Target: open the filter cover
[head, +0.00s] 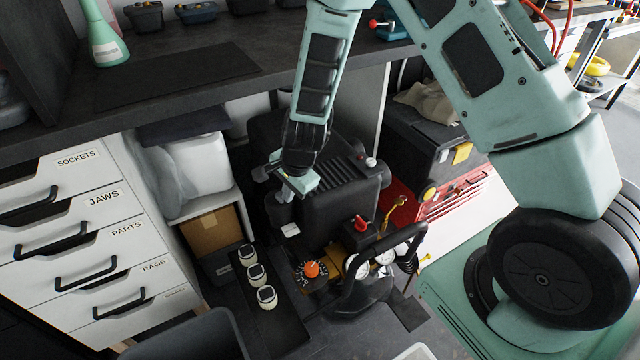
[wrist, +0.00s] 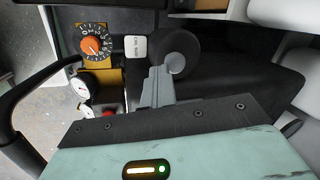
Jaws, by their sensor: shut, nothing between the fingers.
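The black compressor (head: 335,205) stands under the bench. In the wrist view a round black cap with a grey centre (wrist: 178,48) is on its side, beside a small white label (wrist: 135,47); I take this cap as the filter cover. It looks closed. My gripper (wrist: 158,72) is shut and empty, its fingertips next to the cap's lower left edge; I cannot tell whether they touch it. In the head view my gripper (head: 284,196) is at the compressor's left side, and the wrist hides much of that area, so the cap is not clear there.
An orange dial (head: 312,269), gauges (head: 384,257) and a black hose handle (head: 420,232) are at the compressor's front. Drawers (head: 70,235) are further left. The bench top (head: 180,75) overhangs behind.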

